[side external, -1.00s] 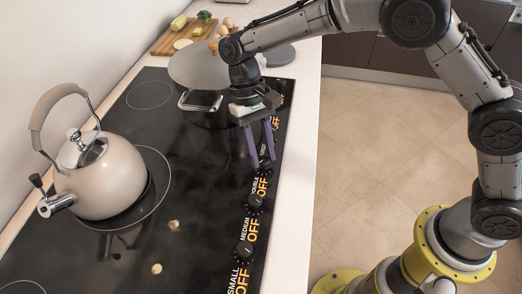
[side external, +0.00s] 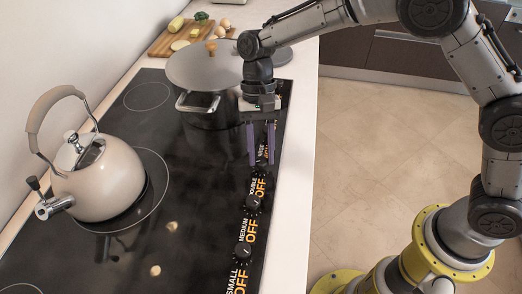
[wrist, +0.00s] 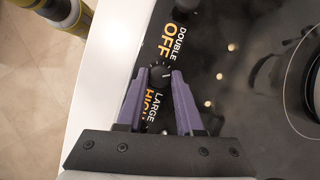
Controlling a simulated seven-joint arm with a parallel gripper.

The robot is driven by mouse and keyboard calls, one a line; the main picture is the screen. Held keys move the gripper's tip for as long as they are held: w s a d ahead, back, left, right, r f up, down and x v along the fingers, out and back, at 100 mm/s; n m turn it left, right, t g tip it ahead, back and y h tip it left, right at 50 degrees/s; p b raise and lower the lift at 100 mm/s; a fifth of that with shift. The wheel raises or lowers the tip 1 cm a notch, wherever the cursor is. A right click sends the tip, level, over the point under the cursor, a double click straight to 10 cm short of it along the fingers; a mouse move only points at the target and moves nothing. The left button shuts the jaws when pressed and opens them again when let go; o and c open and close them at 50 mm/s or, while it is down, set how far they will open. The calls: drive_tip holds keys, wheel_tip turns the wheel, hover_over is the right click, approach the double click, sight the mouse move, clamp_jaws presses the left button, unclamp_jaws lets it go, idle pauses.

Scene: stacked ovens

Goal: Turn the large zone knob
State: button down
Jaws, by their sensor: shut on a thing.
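The large zone knob (wrist: 158,76) is a small round black knob on the right edge of the black cooktop (side external: 118,262). In the wrist view it sits between the two purple fingertips of my gripper (wrist: 159,73), which is shut on it. The orange word beside the white LARGE label (wrist: 155,107) reads HIGH. A pale mark shows on the knob. In the side view my gripper (side external: 261,163) points down, and its fingers largely hide the knob.
The double knob (side external: 253,203) and medium knob (side external: 243,249) are nearer the camera, with OFF labels around them. A lidded pot (side external: 208,68) stands close behind my gripper. A kettle (side external: 98,178) sits on the left burner. A cutting board (side external: 178,39) with food lies at the back.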

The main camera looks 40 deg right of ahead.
sight(260, 148)
drive_tip(key=c, duration=0.6)
unclamp_jaws()
drive_tip(key=shift+o, duration=0.2)
drive_tip(key=v, duration=1.4)
drive_tip(key=shift+d, duration=0.15)
